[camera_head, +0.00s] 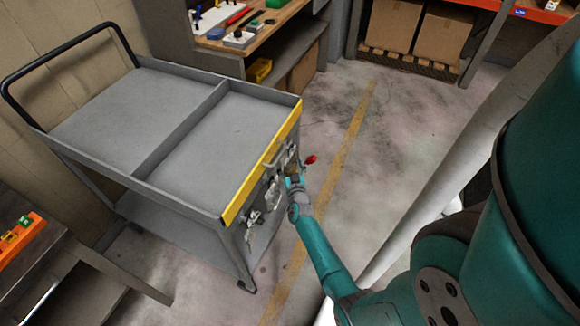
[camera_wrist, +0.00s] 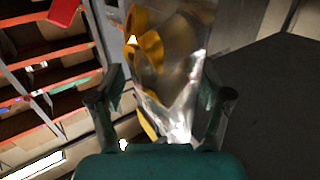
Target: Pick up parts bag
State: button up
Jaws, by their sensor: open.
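A clear parts bag (camera_wrist: 180,70) with yellow pieces inside fills the middle of the wrist view. It lies between the two fingers of my gripper (camera_wrist: 160,95), which stand apart on its left and right. I cannot tell whether either finger touches it. In the head view my gripper (camera_head: 293,184) is at the yellow-edged end of the grey cart (camera_head: 180,150). Clear bags hang on that end, one near the middle (camera_head: 272,192) and one lower left (camera_head: 253,217). The bag at my gripper is partly hidden there.
A small red item (camera_head: 311,160) sticks out beside the cart end. A workbench (camera_head: 270,35) with tools stands behind the cart. Cardboard boxes (camera_head: 440,35) sit on a rack at the back. The floor (camera_head: 385,150) right of the cart is clear.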

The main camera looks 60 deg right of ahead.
grip_shut()
jog(key=shift+r, duration=0.15)
dwell(0.4)
